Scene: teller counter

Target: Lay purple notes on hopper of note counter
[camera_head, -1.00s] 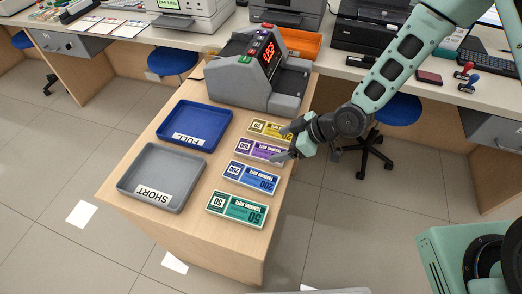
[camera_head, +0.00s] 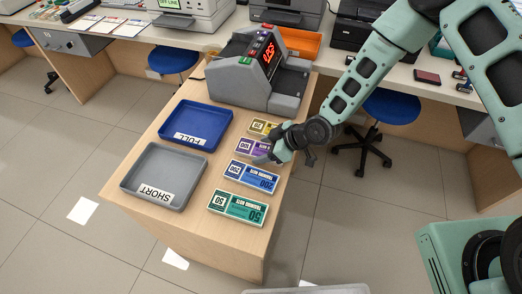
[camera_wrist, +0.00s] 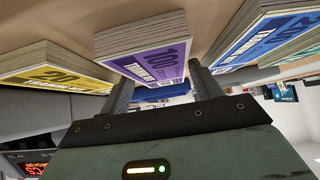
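The purple notes (camera_head: 248,147) lie flat as a banded stack on the wooden table, between the yellow and blue stacks. In the wrist view the purple stack (camera_wrist: 147,48) is just ahead of the fingers. My gripper (camera_head: 268,158) is low at the stack's right end and partly hides it. In the wrist view my gripper (camera_wrist: 160,78) is open, one finger toward each side of the purple stack; contact is not clear. The grey note counter (camera_head: 235,82) stands at the table's far end with a lit red display. No notes are visible on it.
Yellow notes (camera_head: 257,127), blue notes (camera_head: 250,177) and green notes (camera_head: 237,207) lie in the same row. A blue FULL tray (camera_head: 200,108) and a grey SHORT tray (camera_head: 150,158) stand left of them. A blue stool (camera_head: 392,108) is right of the table.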

